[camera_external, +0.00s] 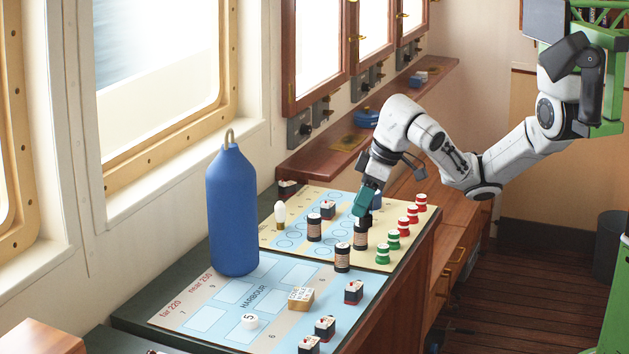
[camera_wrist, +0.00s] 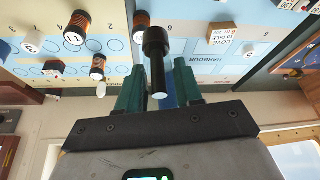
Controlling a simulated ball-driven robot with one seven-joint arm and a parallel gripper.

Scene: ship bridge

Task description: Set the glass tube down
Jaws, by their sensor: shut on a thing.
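My gripper (camera_external: 363,207), with teal fingers, hangs over the far game board, close above a dark copper-banded cylinder (camera_external: 361,237). In the wrist view my gripper (camera_wrist: 157,69) is shut on a slim dark tube (camera_wrist: 157,74) with a wider far end, which I take as the glass tube. It lies between the two fingers. In the outside view the tube is hard to make out against the fingers and the dark cylinder below. I cannot tell whether its end touches the board.
The far board (camera_external: 408,257) holds banded cylinders, a white bulb (camera_external: 280,213) and red and green pieces along its right edge. A tall blue bottle (camera_external: 232,212) stands at left. The nearer Harbour board (camera_external: 215,295) bears several blocks, with bare patches between.

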